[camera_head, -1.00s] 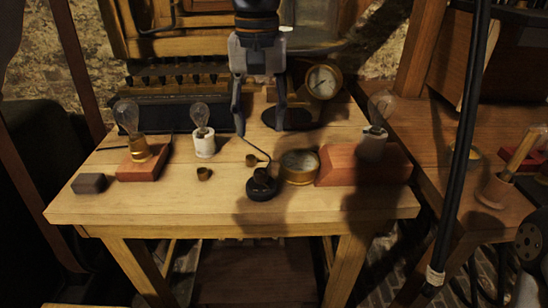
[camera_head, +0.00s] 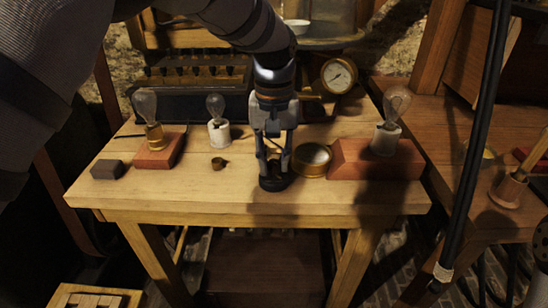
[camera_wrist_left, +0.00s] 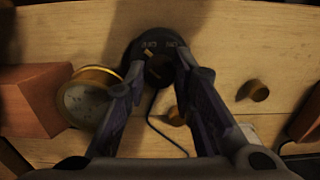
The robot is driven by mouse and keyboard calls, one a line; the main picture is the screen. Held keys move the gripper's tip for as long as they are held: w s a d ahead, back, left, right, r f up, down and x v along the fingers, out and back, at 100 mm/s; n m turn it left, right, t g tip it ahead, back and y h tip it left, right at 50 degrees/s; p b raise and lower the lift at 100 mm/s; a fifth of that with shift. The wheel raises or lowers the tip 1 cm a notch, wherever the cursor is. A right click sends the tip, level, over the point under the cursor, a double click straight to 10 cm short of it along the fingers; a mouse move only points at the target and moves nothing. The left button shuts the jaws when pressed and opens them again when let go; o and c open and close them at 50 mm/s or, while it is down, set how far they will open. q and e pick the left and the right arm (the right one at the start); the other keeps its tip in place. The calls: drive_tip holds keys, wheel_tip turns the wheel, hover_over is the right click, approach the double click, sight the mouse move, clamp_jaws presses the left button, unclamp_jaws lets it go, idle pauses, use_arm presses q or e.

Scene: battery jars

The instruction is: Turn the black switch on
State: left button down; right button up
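The black switch (camera_head: 273,184) is a round black base with a knob, near the front edge of the wooden table. In the left wrist view the switch (camera_wrist_left: 136,52) shows "OFF" and "ON" lettering, a small yellowish mark and a dark cable. My left gripper (camera_head: 273,176) points down over the switch. In the left wrist view my left gripper (camera_wrist_left: 160,66) has its fingers apart, one on each side of the knob. A gap seems to show between fingers and knob; contact is unclear. My right gripper is not in view.
A brass-rimmed round gauge (camera_head: 312,159) stands close beside the switch, next to a red block (camera_head: 348,158) bearing a bulb. A small brass cup (camera_head: 219,163), a white bulb holder (camera_head: 219,132), another bulb on a red base (camera_head: 160,151) and a dark block (camera_head: 107,169) stand left.

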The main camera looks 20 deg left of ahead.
use_arm(q)
drive_tip(key=shift+m, duration=0.3)
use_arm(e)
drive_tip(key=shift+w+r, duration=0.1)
use_arm(q)
drive_tip(key=m, duration=0.3)
drive_tip(key=shift+p, duration=0.4)
drive_tip(key=m, duration=0.4)
drive_tip(key=shift+m, duration=0.3)
drive_tip(key=m, duration=0.4)
drive_tip(key=shift+m, duration=0.3)
drive_tip(key=m, duration=0.4)
drive_tip(key=shift+f+m, duration=0.1)
drive_tip(key=shift+m, duration=0.3)
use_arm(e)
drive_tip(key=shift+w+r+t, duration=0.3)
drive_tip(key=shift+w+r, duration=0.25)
use_arm(q)
drive_tip(key=shift+m, duration=0.3)
drive_tip(key=c, duration=1.3)
unclamp_jaws()
drive_tip(key=shift+c, duration=0.2)
